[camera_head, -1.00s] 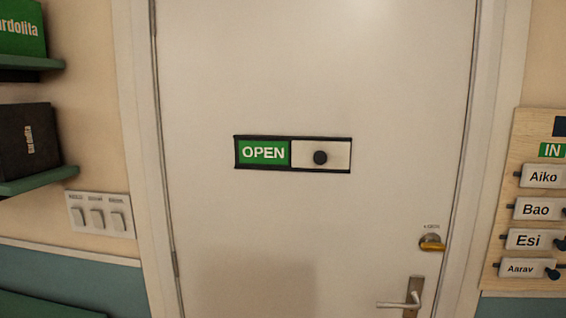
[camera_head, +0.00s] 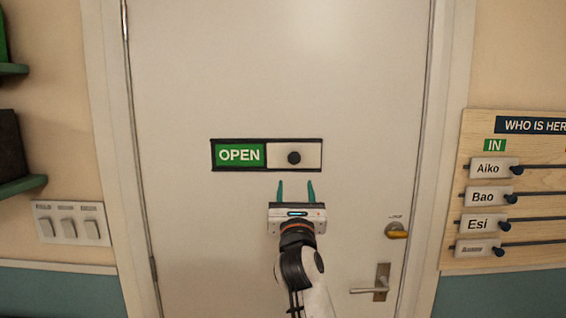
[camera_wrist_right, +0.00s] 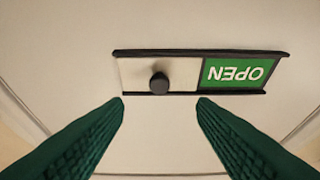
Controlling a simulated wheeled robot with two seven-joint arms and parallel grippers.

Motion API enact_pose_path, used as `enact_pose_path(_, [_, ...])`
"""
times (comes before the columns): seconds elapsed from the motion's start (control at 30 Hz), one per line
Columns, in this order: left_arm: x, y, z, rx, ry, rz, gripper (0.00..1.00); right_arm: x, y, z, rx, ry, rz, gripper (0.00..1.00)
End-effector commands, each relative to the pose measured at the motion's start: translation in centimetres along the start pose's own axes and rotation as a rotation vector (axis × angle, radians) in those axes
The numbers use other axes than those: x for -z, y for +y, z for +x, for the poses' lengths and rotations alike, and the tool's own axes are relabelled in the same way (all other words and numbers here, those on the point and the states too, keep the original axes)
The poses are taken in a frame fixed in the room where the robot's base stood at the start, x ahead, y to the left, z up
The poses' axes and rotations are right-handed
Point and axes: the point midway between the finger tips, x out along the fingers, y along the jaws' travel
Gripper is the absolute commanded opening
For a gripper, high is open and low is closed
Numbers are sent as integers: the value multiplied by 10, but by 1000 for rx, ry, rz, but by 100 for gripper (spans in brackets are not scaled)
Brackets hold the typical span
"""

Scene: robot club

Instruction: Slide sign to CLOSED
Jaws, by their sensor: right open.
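The sliding sign (camera_head: 216,168) is mounted on the white door. Its green OPEN panel (camera_head: 240,155) shows on the left, and a pale slider plate (camera_head: 310,149) with a round black knob (camera_head: 294,158) covers the right half. My right gripper (camera_head: 296,184) is open and empty just below the knob in the head view, its two green fingers pointing up. In the right wrist view the sign appears upside down, with the knob (camera_wrist_right: 159,83) beyond and between the open fingertips (camera_wrist_right: 160,101), not touching them. My left gripper is out of view.
The door (camera_head: 200,80) has a lever handle (camera_head: 375,287) and a brass lock (camera_head: 396,230) at lower right. Light switches (camera_head: 70,223) and green shelves are on the left wall. A wooden name board (camera_head: 535,180) with sliding tags hangs on the right. The door around the sign is bare.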

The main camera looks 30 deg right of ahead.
Motion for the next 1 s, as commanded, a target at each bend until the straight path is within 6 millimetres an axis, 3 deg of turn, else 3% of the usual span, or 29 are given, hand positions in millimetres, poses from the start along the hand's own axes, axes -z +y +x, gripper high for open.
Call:
enact_pose_path(0.3, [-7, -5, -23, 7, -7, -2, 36, 3, 0, 65, -2, -2, -3, 52])
enact_pose_path(0.5, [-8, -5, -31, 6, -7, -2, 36, 1, 0, 95, -1, -1, -5, 52])
enact_pose_path(0.7, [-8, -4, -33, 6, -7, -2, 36, 0, 0, 107, 0, -1, -4, 52])
enact_pose_path(0.97, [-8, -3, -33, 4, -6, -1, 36, -1, 0, 108, 0, 0, -4, 52])
enact_pose_path(1.0, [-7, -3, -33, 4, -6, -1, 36, -1, 0, 107, 0, 0, -4, 47])
